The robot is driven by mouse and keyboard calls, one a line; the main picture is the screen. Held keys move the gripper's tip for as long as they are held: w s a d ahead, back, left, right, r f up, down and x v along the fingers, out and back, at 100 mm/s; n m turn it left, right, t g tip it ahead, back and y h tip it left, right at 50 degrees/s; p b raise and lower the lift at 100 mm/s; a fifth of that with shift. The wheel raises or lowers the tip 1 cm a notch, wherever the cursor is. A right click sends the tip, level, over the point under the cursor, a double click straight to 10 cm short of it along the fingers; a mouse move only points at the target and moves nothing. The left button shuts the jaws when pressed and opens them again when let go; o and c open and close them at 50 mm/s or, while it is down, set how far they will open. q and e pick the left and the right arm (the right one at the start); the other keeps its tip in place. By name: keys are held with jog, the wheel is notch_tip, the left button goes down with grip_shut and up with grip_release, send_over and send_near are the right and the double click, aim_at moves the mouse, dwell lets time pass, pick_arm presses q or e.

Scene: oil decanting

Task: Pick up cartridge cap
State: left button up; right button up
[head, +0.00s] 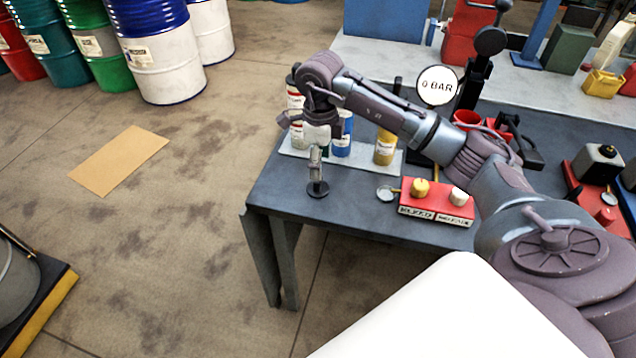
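My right gripper (304,117) hangs at the end of my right arm, over the near left part of the dark bench and in front of the bottles. Its fingers look spread apart, with a can showing between them. Below it a small grey upright piece (316,157) stands on a round black base; I cannot tell whether it is the cartridge or its cap. A red block (408,208) to the right carries a yellow knob-like cap (420,188) and a white one (459,196). I cannot tell which piece is the cartridge cap. My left gripper is not in view.
A light tray (290,151) holds several bottles, including a blue can (342,140) and a yellow one (385,148). A gauge reading 0 BAR (437,86) stands behind my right arm. A small round dish (386,194) lies beside the red block. Drums (158,55) stand far left.

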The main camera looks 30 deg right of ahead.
aim_at(318, 184)
jog(key=shift+f, duration=0.85)
jog(key=shift+w+f+p, duration=0.2)
jog(key=shift+f+p, duration=0.3)
jog(key=shift+f, duration=0.85)
jog(key=shift+w+f+p, duration=0.15)
jog(key=shift+f+p, duration=0.35)
jog(key=shift+f, duration=0.85)
jog(key=c, duration=0.8)
